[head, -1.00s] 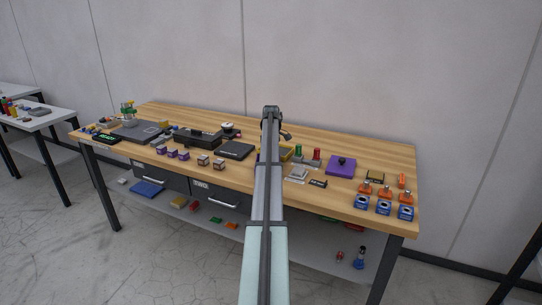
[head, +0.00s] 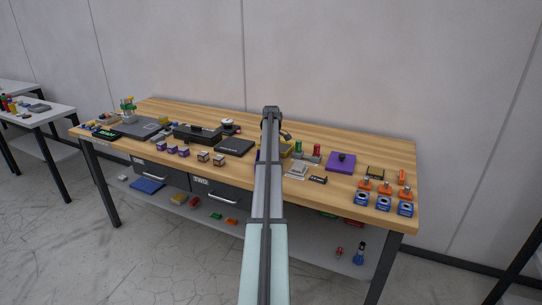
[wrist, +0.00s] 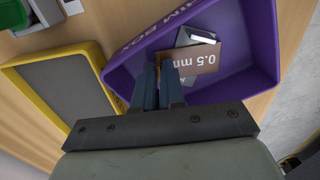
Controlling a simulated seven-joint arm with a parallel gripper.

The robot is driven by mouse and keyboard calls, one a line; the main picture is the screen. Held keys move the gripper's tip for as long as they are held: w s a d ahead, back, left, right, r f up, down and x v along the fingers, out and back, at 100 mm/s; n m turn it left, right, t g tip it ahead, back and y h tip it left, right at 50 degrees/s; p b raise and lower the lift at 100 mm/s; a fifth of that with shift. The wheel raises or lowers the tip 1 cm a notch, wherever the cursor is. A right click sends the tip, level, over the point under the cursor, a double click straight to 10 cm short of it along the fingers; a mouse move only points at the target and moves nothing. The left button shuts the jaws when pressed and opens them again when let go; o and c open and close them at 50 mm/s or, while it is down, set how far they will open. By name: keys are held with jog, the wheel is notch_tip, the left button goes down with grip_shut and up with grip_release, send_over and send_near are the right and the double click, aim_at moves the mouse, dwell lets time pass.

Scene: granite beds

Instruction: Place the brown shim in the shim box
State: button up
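The purple shim box (wrist: 262,48) fills the upper right of the wrist view, with "BOX" lettering on its wall. The brown shim (wrist: 205,62), marked "0.5 mm", shows inside the box outline, face toward the camera, over grey-silver pieces (wrist: 196,36). My gripper (wrist: 159,68) reaches over the box with its two dark blue fingers close together. Their tips are at the left end of the brown shim; I cannot tell whether they grip it. In the head view my arm hides the gripper and most of the box; a small purple patch (head: 257,155) shows beside the arm.
A yellow-rimmed tray (wrist: 58,48) with a grey floor lies left of the box. A green part (wrist: 10,14) stands at the upper left. In the head view, a purple block with a black knob (head: 341,162) and blue-and-orange parts (head: 384,204) stand to the right on the wooden bench.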

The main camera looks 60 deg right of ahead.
jog(key=o, duration=0.4)
notch_tip(320, 180, up, 14)
jog(key=shift+f, duration=0.1)
dwell(0.6)
jog(key=shift+w, duration=0.1)
